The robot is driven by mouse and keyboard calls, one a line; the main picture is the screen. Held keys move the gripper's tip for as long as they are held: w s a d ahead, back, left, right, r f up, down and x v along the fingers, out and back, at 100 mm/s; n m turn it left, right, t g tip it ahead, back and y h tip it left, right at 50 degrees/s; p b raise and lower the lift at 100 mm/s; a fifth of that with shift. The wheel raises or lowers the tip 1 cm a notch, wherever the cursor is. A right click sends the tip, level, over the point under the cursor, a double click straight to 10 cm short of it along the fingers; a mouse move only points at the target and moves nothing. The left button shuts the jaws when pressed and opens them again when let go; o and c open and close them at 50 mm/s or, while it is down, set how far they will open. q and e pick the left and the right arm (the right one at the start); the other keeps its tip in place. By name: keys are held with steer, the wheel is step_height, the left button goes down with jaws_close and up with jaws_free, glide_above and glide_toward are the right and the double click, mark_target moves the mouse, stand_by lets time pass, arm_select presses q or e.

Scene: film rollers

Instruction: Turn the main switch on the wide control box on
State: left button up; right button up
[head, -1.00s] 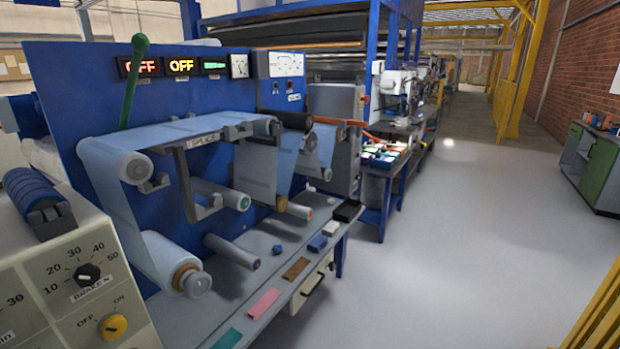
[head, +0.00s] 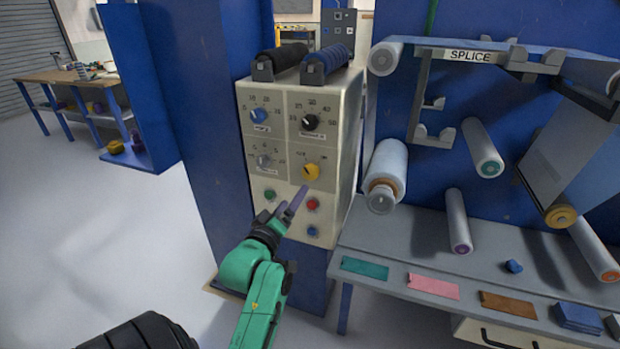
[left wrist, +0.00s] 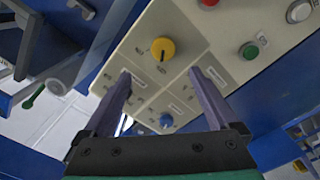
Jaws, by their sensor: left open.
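The wide control box (head: 335,105) is beige, with dials and buttons on its front. Its yellow knob (head: 311,171), the main switch, sits at the right of the middle of the panel. A dark mark on the knob seems to point up-left; its labels are too small to read. My left gripper (head: 298,200) is just below and left of the knob, in front of the panel. In the left wrist view a yellow knob (left wrist: 163,50) lies just beyond and between the spread purple fingers, with no contact visible. My right gripper is out of view.
A red button (head: 313,204) and a green button (head: 270,194) sit near the left gripper. Black and blue rollers (head: 328,60) lie on top of the box. To the right is a grey shelf (head: 400,235) with coloured pieces. Open floor lies to the left.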

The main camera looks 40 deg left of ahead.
arm_select(q)
glide_toward(308, 174)
steer(key=x, duration=0.8)
steer(key=shift+w, duration=0.25)
steer(key=shift+w+a, duration=0.1)
steer(key=shift+w, duration=0.2)
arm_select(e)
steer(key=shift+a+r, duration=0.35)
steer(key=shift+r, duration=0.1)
arm_select(q)
steer(key=shift+c, duration=0.2)
steer(key=c, duration=1.3)
steer(key=shift+p, duration=0.3)
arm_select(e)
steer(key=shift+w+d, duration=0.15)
